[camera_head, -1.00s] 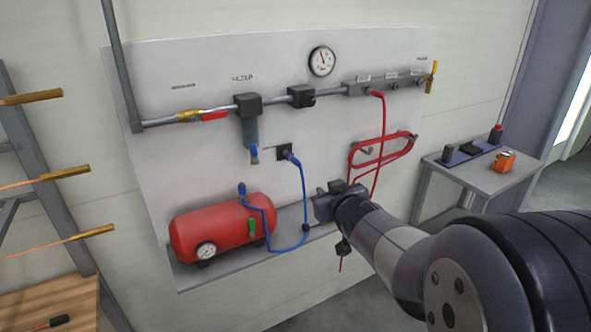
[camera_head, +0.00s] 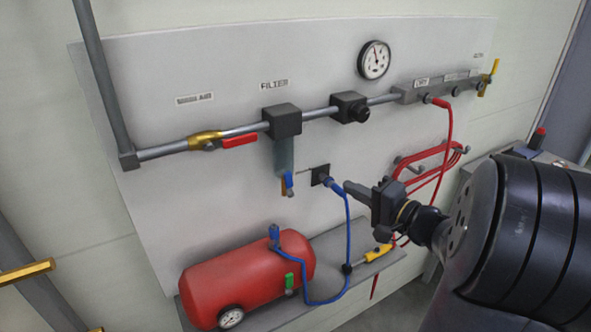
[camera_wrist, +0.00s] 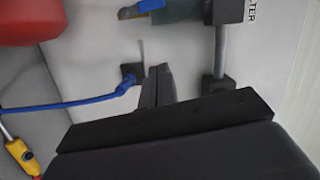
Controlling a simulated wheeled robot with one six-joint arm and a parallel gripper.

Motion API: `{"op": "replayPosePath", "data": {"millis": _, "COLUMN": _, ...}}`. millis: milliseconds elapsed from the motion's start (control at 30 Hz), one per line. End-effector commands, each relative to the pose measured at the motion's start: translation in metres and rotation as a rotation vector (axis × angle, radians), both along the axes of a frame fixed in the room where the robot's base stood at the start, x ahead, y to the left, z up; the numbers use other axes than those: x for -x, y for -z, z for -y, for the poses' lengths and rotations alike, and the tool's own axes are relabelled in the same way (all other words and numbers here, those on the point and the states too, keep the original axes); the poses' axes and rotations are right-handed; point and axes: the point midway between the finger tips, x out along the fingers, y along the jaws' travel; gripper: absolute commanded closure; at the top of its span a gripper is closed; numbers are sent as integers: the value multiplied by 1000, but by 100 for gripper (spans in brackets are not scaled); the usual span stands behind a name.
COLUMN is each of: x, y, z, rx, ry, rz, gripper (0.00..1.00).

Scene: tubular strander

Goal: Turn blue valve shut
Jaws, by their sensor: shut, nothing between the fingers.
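A small valve with a blue handle (camera_head: 288,181) hangs under the clear filter bowl (camera_head: 285,153) on the wall panel; its handle points roughly downward. In the wrist view the blue handle (camera_wrist: 142,9) shows at the top edge, partly cut off. A second blue fitting (camera_head: 274,232) stands on top of the red tank, where the blue hose ends. My gripper (camera_head: 350,188) is shut and empty, to the right of the filter valve and apart from it. In the wrist view its fingertips (camera_wrist: 160,72) lie close to the black wall socket (camera_wrist: 131,71), with the blue handle farther up.
The blue hose (camera_head: 348,240) runs from the socket (camera_head: 320,174) down to the red tank (camera_head: 245,275). A red-handled valve (camera_head: 239,141) sits on the pipe. A yellow tool (camera_head: 378,254) lies on the shelf. Red hose (camera_head: 420,172) coils behind my arm.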

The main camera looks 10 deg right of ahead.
Motion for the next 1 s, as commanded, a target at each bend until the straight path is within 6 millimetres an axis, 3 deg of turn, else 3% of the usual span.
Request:
{"op": "replayPosePath", "data": {"millis": 267, "x": -12, "y": 0, "z": -10, "rx": -31, "ry": -15, "rz": -15, "gripper": 100}}
{"op": "replayPosePath", "data": {"millis": 733, "x": -85, "y": 4, "z": -57, "rx": -29, "ry": -14, "rz": -16, "gripper": 100}}
{"op": "replayPosePath", "data": {"millis": 1000, "x": -72, "y": 9, "z": -87, "rx": -29, "ry": -10, "rz": -15, "gripper": 100}}
